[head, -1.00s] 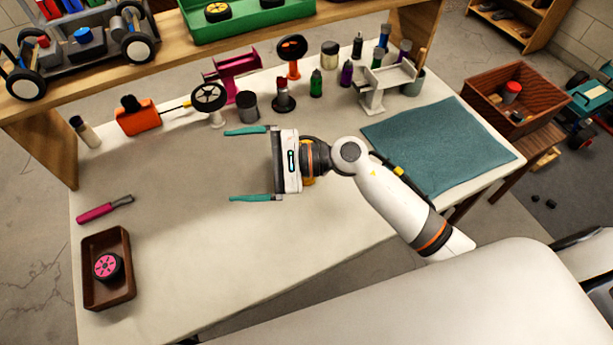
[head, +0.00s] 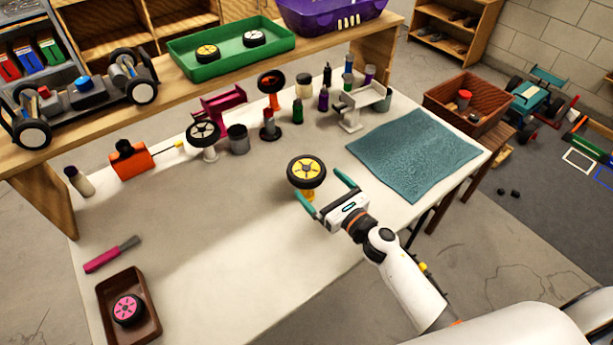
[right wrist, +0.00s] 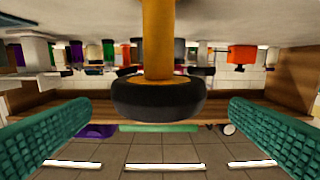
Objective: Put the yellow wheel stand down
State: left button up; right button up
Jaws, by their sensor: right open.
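The yellow wheel stand (head: 309,195) is upright on the table, with a black-tyred, yellow-rimmed wheel (head: 306,170) on top. My right gripper (head: 322,188) is open at the stand's near right side, its teal fingers apart. In the right wrist view, which looks upside down, the yellow post (right wrist: 158,40) and black tyre (right wrist: 158,98) sit between the two fingers, with a gap on each side. The stand's foot is partly hidden. My left gripper is not in view.
A teal mat (head: 415,155) lies right of the stand. Bottles, a grey can (head: 237,138) and other wheel stands line the back. A brown tray (head: 145,325) with a pink-rimmed wheel (head: 128,309) is at front left. The table's middle left is clear.

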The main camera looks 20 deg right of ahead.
jog(key=p+x, duration=0.1)
jog(key=x, duration=0.3)
jog(key=shift+w+r, duration=0.2)
jog(key=shift+w+a+f, duration=0.1)
jog(key=shift+w+a, duration=0.05)
jog(key=shift+w, duration=0.3)
jog(key=c, duration=0.8)
